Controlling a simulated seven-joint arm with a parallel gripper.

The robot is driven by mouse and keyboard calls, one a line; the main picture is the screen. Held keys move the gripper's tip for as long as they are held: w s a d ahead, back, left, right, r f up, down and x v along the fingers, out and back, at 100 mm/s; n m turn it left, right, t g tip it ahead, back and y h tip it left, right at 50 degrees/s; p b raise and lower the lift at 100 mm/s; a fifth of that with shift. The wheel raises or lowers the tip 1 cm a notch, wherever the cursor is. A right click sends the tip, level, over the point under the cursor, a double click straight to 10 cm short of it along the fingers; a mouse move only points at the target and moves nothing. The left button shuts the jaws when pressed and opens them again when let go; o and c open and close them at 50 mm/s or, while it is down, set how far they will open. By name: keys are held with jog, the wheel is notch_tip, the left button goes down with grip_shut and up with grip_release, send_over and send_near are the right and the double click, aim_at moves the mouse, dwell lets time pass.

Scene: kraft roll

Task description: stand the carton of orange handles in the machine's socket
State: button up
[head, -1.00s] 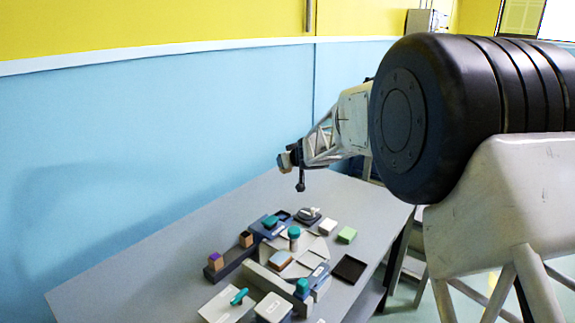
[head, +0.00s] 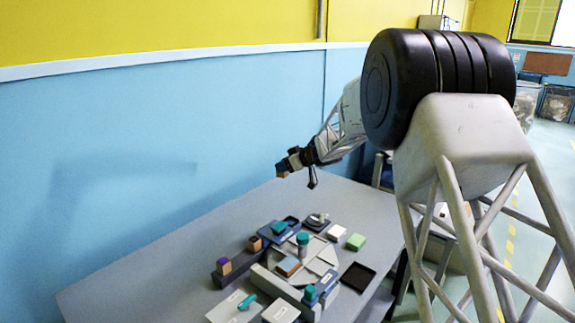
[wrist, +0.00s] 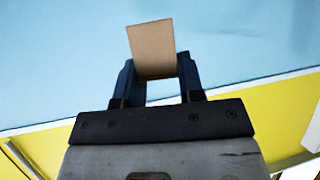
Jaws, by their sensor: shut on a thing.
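My gripper (head: 289,164) is shut on a small tan carton (wrist: 152,48), held in the air above the far part of the table. In the wrist view the carton sticks out beyond the two dark fingers, showing a plain tan face. Its contents or marking are not visible, so I cannot tell whether it is the carton of orange handles. The machine (head: 318,262) is a pale grey assembly with teal-topped parts on the table, well below and apart from my gripper. I cannot make out which opening is its socket.
A dark rack (head: 235,267) at the machine's left bears a purple-topped carton (head: 223,266) and a brown one (head: 254,243). A black tray (head: 358,277), a green block (head: 356,242) and a white block (head: 336,232) lie right of it. The table's far left (head: 150,270) is bare.

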aim_at(280, 176)
jog(key=shift+w+a+f+n+g+y, duration=0.15)
jog(key=shift+a+f+n+g+y, duration=0.2)
jog(key=shift+n+g, duration=0.25)
jog(key=shift+w+a+f+n+g+y, duration=0.1)
jog(key=shift+a+f+n+g+y, duration=0.15)
jog(key=shift+n+g, duration=0.3)
jog(key=shift+a+f+n+g, duration=0.15)
jog(key=shift+f+n+g, duration=0.5)
jog(key=shift+n+g, duration=0.15)
jog(key=shift+a+f+n+g+y, duration=0.1)
jog(key=shift+f+n+g+y, duration=0.3)
jog(key=shift+f+n+g, duration=0.35)
jog(key=shift+s+f+n+g, duration=0.15)
jog(key=shift+f+n+g, duration=0.6)
jog(key=shift+n+g, duration=0.45)
jog(key=s+d+f+n+g+h, duration=0.2)
jog(key=d+f+n+g+h, duration=0.1)
jog(key=f+n+g, duration=0.4)
jog(key=shift+d+n+h, duration=0.3)
jog(key=shift+d+n, duration=0.1)
jog(key=shift+d, duration=0.3)
jog(key=shift+s, duration=0.1)
jog(key=shift+f, duration=0.25)
jog(key=shift+f, duration=2.5)
